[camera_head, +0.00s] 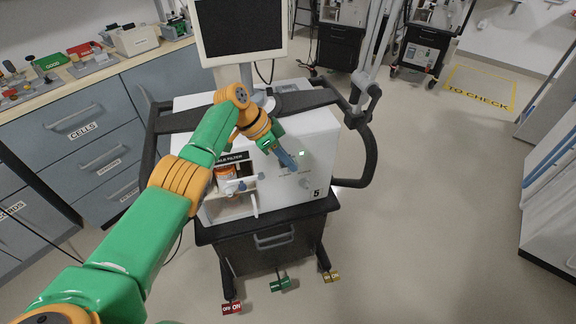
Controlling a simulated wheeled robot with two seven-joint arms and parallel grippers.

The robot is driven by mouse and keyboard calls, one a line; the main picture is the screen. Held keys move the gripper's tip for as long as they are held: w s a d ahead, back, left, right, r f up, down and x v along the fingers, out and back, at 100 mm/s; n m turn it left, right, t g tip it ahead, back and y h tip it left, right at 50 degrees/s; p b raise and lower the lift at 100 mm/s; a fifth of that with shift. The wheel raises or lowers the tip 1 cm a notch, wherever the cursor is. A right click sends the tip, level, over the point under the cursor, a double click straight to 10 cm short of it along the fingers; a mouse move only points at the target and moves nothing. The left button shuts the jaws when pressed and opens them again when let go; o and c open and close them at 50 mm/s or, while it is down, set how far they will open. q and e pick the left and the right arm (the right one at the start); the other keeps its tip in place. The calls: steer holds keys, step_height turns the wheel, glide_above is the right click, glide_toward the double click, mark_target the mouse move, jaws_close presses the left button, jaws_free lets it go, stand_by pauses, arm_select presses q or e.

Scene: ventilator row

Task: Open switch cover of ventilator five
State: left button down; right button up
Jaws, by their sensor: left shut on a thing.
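Ventilator five (316,152) stands in the middle of the view, a white box on a dark wheeled cart, with a "5" on its front at the lower right. My left arm comes in from the left and crosses over the box. My left gripper (292,163) points down at the upper part of the front face. Its fingers are together, at a small part of the front panel. The switch cover is too small and too hidden by the fingers to make out clearly. My right gripper is not in view.
An open compartment (236,206) on the ventilator's front holds an orange filter. A monitor (240,30) stands above the box. Dark handles (372,150) flank it. Coloured pedals (281,284) sit at the cart's feet. Drawers are at left; the floor at right is free.

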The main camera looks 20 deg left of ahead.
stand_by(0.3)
arm_select(q)
steer(key=c, duration=1)
jaws_free()
steer(key=shift+o, duration=0.2)
steer(key=v, duration=0.7)
steer(key=shift+b, duration=0.4)
steer(key=shift+w, duration=0.1)
